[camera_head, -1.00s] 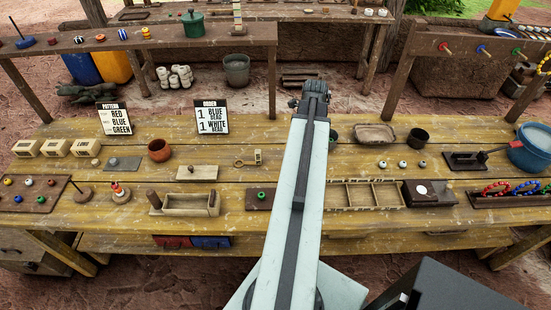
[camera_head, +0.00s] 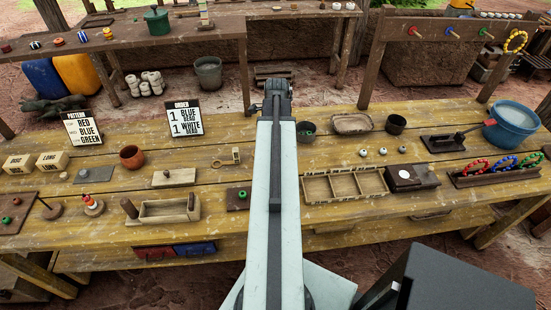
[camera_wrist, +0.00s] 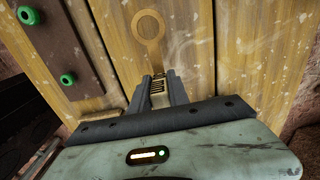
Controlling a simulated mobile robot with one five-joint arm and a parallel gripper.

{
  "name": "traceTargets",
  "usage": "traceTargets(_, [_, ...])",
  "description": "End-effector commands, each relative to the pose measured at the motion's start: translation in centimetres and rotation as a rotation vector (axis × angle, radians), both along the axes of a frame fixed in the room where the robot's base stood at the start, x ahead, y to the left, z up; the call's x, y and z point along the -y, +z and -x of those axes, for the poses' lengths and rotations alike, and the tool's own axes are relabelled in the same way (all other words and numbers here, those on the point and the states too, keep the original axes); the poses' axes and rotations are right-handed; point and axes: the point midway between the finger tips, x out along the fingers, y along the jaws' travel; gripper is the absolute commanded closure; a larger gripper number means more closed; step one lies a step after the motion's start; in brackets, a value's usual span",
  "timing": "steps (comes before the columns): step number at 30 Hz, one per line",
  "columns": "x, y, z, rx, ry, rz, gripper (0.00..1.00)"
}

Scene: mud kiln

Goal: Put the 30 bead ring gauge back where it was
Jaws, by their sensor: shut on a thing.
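A flat wooden ring gauge (camera_wrist: 149,27) shows in the wrist view, its ring pointing away from my gripper. My gripper (camera_wrist: 158,88) is shut on its narrow handle end; the number on it cannot be read. Yellow bench planks lie behind the ring. In the head view my arm reaches over the bench and my fingertips are hidden. A similar small ring-shaped piece with a light block (camera_head: 228,158) lies on the bench left of my arm.
The bench (camera_head: 340,232) holds a divided tray (camera_head: 344,199), a wooden box (camera_head: 168,219), a reddish bowl (camera_head: 132,157), a blue tub (camera_head: 511,120) and two signs. A dark board with green beads (camera_wrist: 50,45) shows in the wrist view. Bare planks lie between things.

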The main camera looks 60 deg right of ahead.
Motion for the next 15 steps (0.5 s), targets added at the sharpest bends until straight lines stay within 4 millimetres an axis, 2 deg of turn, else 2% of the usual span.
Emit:
traceTargets(4, [0.0,-0.7,0.0,0.0,0.0,0.0,1.0])
traceTargets(10, [0.0,-4.0,0.0,0.0,0.0,0.0,1.0])
traceTargets(15, [0.0,-3.6,0.0,0.0,0.0,0.0,1.0])
